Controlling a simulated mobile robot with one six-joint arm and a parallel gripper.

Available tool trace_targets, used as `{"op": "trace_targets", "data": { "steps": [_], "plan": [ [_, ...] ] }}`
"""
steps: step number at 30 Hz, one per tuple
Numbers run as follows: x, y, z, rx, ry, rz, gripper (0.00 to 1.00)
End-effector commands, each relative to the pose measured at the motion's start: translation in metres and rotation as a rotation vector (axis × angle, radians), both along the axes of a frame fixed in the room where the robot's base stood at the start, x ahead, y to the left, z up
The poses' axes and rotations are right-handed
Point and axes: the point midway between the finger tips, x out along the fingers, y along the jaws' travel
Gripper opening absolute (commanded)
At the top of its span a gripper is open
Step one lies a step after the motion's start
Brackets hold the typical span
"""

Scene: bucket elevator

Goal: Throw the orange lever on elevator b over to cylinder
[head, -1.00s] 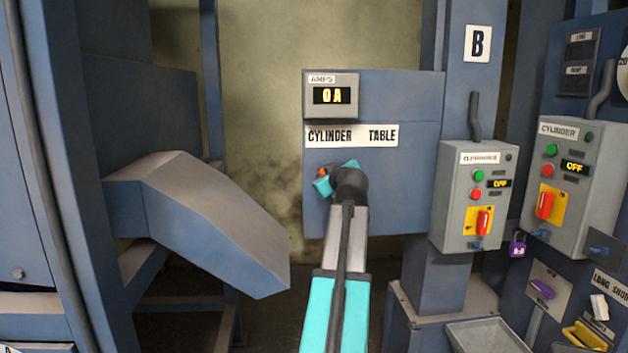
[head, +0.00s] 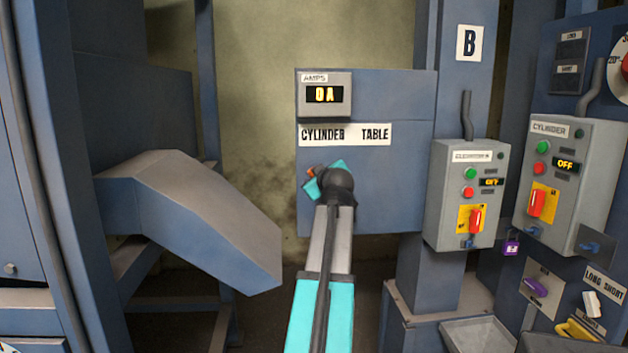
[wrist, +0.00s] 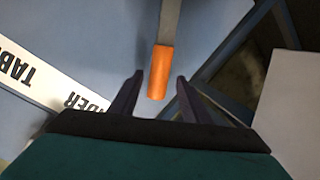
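The orange lever (wrist: 159,72) shows in the wrist view as an orange grip on a grey shaft. My gripper (wrist: 160,77) is open, with one dark finger on each side of the grip and a visible gap on both sides. In the head view a bit of the orange lever (head: 311,172) shows at the left of my gripper (head: 315,182), below the word CYLINDER on the CYLINDER TABLE label (head: 345,134). My wrist hides the lever's pivot there.
The panel post carries a B sign (head: 470,43). An AMPS display (head: 324,95) reads 0A above the label. A sloped blue chute (head: 195,215) stands to the left. Grey control boxes (head: 466,195) with red switches stand to the right.

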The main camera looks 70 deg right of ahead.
Motion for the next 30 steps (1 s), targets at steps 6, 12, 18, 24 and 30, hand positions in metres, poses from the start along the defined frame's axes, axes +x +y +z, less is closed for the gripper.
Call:
{"op": "trace_targets", "data": {
  "steps": [6, 12, 18, 24, 30],
  "plan": [
    [0.0, 0.0, 0.002, -0.002, -0.005, -0.001, 0.42],
    [-0.002, 0.002, 0.003, -0.003, -0.006, -0.002, 0.42],
    [-0.009, 0.014, 0.005, -0.003, -0.007, -0.001, 0.42],
    [-0.022, 0.034, 0.01, -0.003, -0.007, -0.001, 0.42],
    [-0.037, 0.057, 0.015, -0.004, -0.005, -0.003, 0.42]
  ]
}}
